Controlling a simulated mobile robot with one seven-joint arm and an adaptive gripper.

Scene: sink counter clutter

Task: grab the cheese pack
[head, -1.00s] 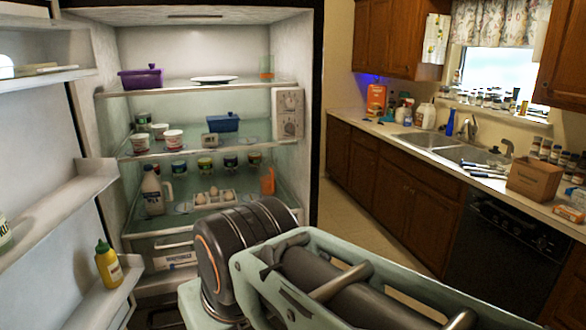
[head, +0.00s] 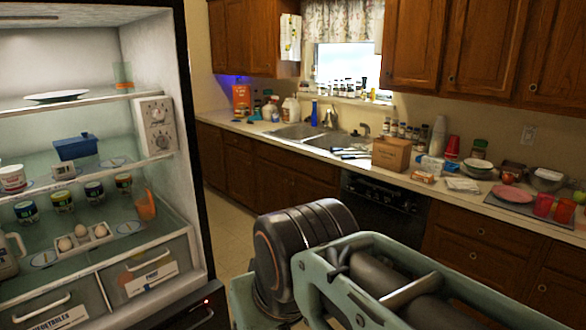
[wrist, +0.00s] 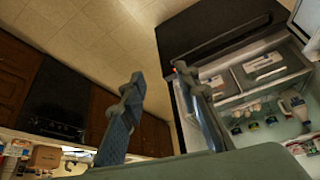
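A small orange-and-white pack (head: 421,177) lies on the counter in the head view, just in front of the cardboard box (head: 391,154). It may be the cheese pack, but it is too small to tell for sure. My gripper (wrist: 160,73) shows in the wrist view with its two fingers spread wide apart and nothing between them. It is far from the counter. The head view shows my arm in the foreground, but not the fingertips.
The open fridge (head: 196,150) stands at the left with food on its shelves. The sink (head: 300,132) is at the back. Plates, bowls and red cups (head: 543,205) crowd the counter at the right. A black dishwasher (head: 378,215) is below it. Floor (head: 232,220) shows clear between fridge and cabinets.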

